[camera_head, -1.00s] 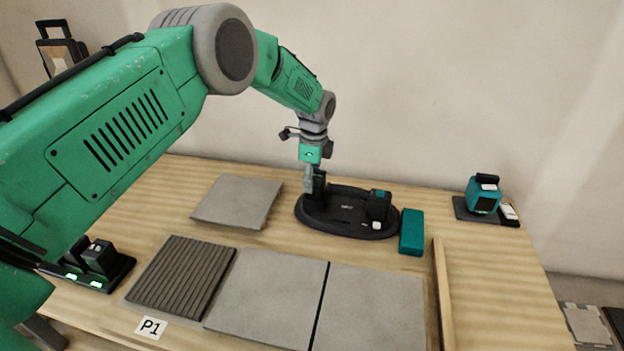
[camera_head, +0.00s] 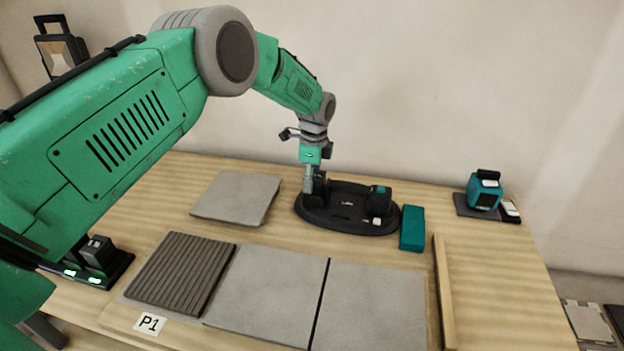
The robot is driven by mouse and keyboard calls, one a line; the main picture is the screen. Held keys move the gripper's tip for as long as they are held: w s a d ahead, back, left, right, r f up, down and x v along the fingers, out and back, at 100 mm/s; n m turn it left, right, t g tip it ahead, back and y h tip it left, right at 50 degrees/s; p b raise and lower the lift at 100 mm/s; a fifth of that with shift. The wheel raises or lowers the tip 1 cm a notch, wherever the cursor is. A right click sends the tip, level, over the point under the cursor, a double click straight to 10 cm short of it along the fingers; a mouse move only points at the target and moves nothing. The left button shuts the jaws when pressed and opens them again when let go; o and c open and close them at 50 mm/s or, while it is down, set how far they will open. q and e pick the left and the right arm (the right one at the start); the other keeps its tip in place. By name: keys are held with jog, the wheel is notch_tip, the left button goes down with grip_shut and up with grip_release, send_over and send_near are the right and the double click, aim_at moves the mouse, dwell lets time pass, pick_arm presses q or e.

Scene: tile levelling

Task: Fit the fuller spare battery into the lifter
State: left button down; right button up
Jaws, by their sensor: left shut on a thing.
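The lifter (camera_head: 345,212) is a black oval base lying flat at the back middle of the table. A dark block with a teal top and a small white part (camera_head: 380,198) stands on its right end. My left gripper (camera_head: 309,182) points down at the lifter's left end, shut on a dark upright block (camera_head: 319,186). The block looks like a battery, but its lower end merges with the black lifter, so I cannot tell how it sits. A charger (camera_head: 118,272) at the left holds a dark battery (camera_head: 98,252) above green lights; my arm partly hides it. My right gripper is out of view.
A teal box (camera_head: 412,229) lies right of the lifter, near a wooden strip (camera_head: 443,290). Grey tiles (camera_head: 265,290), a ribbed tile (camera_head: 182,272) and a loose tile (camera_head: 237,198) cover the front and left. A teal device (camera_head: 484,193) stands at the back right.

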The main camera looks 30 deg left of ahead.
pick_arm(q)
jog(key=shift+f, duration=0.15)
jog(key=c, duration=0.7)
grip_release()
jog(key=shift+c, duration=0.2)
notch_tip(320, 180, up, 12)
jog(key=shift+d, duration=0.25)
jog(key=shift+f, duration=0.1)
